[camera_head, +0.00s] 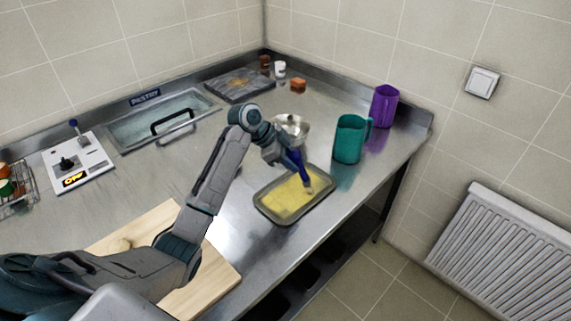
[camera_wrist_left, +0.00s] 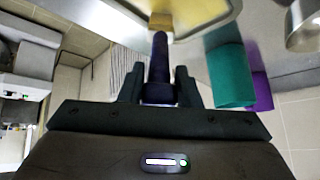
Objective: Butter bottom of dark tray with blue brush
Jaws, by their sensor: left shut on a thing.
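The dark tray (camera_head: 264,207) lies near the front edge of the steel counter, and most of its bottom is covered in yellow butter. My left gripper (camera_head: 289,154) is above the tray's far side, shut on the blue brush (camera_head: 299,168). The brush points down, with its head over the buttered bottom near the right side; I cannot tell exactly how firmly it touches. In the left wrist view the brush (camera_wrist_left: 160,62) stands between the fingers (camera_wrist_left: 158,88), with its tip at the yellow surface of the tray (camera_wrist_left: 236,8). My right gripper is not in view.
A metal bowl (camera_head: 291,126) stands just behind the tray. A teal jug (camera_head: 349,139) and a purple jug (camera_head: 384,106) stand to the right. A wooden board (camera_head: 215,268) lies under my left arm. A white scale (camera_head: 80,162) and sink (camera_head: 160,118) are left.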

